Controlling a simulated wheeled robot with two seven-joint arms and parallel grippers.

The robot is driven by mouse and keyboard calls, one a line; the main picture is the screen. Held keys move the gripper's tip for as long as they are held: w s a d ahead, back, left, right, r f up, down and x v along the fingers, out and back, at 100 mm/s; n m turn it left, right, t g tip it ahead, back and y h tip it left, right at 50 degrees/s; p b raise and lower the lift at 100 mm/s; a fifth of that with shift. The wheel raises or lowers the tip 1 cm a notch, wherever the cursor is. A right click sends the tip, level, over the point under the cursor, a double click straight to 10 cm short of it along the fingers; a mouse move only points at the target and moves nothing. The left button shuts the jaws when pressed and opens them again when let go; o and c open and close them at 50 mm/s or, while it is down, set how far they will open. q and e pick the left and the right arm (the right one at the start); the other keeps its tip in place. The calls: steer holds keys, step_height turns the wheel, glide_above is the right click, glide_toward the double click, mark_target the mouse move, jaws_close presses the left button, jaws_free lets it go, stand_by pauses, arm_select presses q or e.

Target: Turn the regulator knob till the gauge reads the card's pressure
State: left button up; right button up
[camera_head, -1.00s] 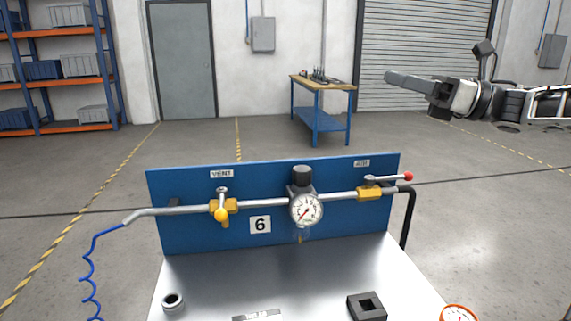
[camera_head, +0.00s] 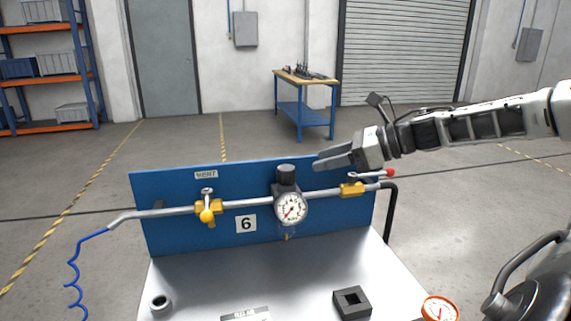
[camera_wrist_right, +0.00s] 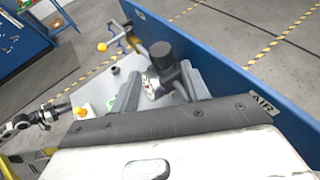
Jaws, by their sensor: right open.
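The regulator's black knob (camera_head: 286,173) stands on top of the regulator body, in the middle of the blue panel. The round white gauge (camera_head: 291,208) faces me below it; its red needle points to the lower left. In the right wrist view the knob (camera_wrist_right: 161,53) and the gauge (camera_wrist_right: 149,86) show just beyond the fingers (camera_wrist_right: 158,90). My left gripper is not in view.
The VENT valve (camera_head: 208,210) with a yellow ball handle is left of the gauge. The AIR valve (camera_head: 352,189) with a red-tipped lever sits close below my right gripper.

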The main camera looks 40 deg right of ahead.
mark_target(290, 168)
steer(key=x, duration=0.7)
steer(key=shift+w+f, duration=0.1)
steer(key=shift+f, duration=0.05)
steer(key=shift+x, duration=1.35)
steer(key=shift+c, duration=0.4)
steer(key=c, duration=0.6)
